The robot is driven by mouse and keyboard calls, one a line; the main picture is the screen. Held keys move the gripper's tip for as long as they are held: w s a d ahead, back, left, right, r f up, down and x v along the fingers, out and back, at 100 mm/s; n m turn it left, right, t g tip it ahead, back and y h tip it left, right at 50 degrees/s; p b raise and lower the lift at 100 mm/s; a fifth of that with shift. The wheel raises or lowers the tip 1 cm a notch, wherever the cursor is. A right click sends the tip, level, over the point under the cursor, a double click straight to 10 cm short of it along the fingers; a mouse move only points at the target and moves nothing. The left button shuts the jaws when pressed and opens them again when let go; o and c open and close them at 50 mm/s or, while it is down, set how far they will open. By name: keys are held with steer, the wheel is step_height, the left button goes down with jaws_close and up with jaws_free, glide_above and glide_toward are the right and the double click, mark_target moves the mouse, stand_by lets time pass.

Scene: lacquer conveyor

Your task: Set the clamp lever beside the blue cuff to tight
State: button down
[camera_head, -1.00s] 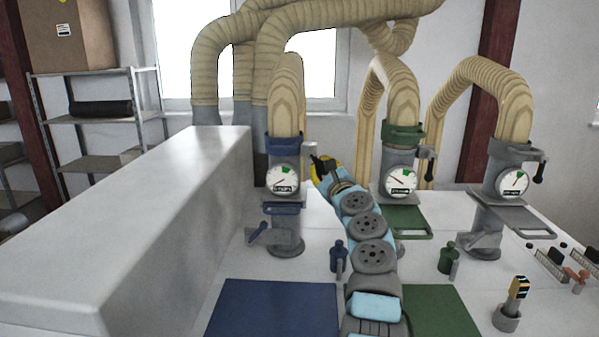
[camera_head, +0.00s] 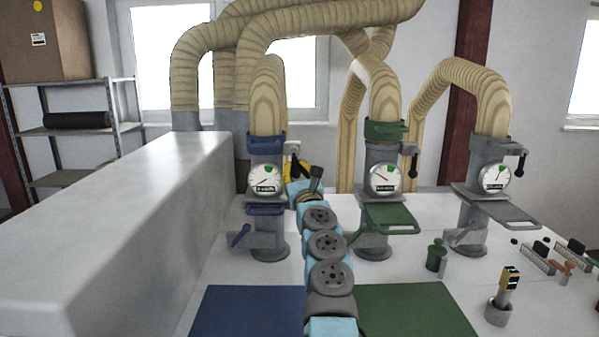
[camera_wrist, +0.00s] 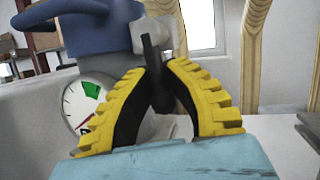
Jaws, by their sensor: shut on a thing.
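The blue cuff (camera_head: 266,142) sits round the tan hose at the top of the left grey pipe stand. It also shows at the upper left of the wrist view (camera_wrist: 95,35). The black clamp lever (camera_wrist: 153,55) is beside it on the right, below a grey block, and points downward. My gripper (camera_wrist: 158,70) has its yellow, black-padded fingers closed round the lever's handle, and they hide part of it. In the head view my gripper (camera_head: 298,168) is small and partly hidden by my arm.
A dial gauge (camera_head: 265,178) with a green sector is below the blue cuff. A blue slide plate (camera_head: 265,209) and lower blue lever (camera_head: 241,235) are beneath. Green-cuff (camera_head: 386,131) and grey stands are to the right. A long pale housing (camera_head: 130,220) bounds the left.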

stand_by(0.3)
steer(key=c, duration=0.9)
jaws_free()
steer(key=shift+a+f, duration=0.1)
